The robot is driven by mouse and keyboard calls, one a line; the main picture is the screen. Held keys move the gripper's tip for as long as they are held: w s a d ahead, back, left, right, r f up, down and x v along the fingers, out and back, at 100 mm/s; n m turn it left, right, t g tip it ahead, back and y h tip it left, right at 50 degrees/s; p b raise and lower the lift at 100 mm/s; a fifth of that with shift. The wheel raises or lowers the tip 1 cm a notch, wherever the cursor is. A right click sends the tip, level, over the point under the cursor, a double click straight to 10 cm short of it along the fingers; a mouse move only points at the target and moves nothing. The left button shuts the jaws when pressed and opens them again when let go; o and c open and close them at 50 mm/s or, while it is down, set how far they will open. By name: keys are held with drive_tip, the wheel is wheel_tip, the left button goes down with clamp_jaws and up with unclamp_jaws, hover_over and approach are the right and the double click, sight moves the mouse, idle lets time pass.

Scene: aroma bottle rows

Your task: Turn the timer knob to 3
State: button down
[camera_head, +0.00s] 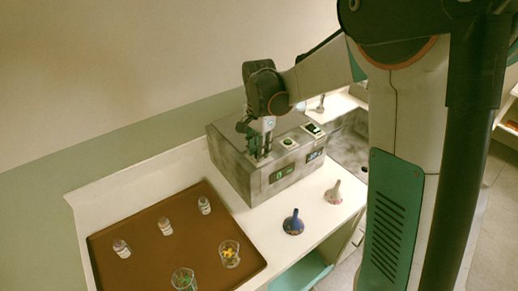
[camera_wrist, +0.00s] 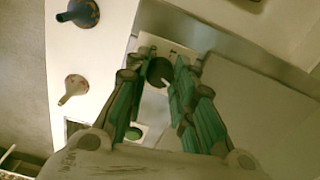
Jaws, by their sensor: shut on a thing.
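The grey stone-look box (camera_head: 232,165) stands on the white counter, with controls on its top and small lit displays on its front. The timer knob (camera_wrist: 157,70) is a dark round knob with a pale pointer line, seen between my fingers in the wrist view. My gripper (camera_head: 262,154) points down onto the top of the box at its left part, and its fingers hide the knob in the head view. In the wrist view my gripper (camera_wrist: 158,72) has its green fingers on either side of the knob, shut on it. The dial numbers are too small to read.
A round green button (camera_head: 289,143) and a dark switch panel (camera_head: 312,129) sit right of my gripper on the box. A brown tray (camera_head: 140,226) holds bottles and two glasses.

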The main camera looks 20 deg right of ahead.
drive_tip(key=c, duration=1.6)
unclamp_jaws()
drive_tip(key=shift+r, duration=0.1)
wheel_tip(320, 180, up, 12)
drive_tip(key=s+f+n+t+b, duration=0.3)
drive_tip(key=s+n, duration=0.3)
drive_tip(key=s, duration=0.5)
drive_tip(key=s+f+n+t+b, duration=0.4)
drive_tip(key=s+f+n, duration=0.2)
drive_tip(key=s, duration=0.6)
drive_tip(key=shift+f+n+b, duration=0.15)
drive_tip(key=shift+n+b, duration=0.15)
drive_tip(key=shift+n, duration=0.2)
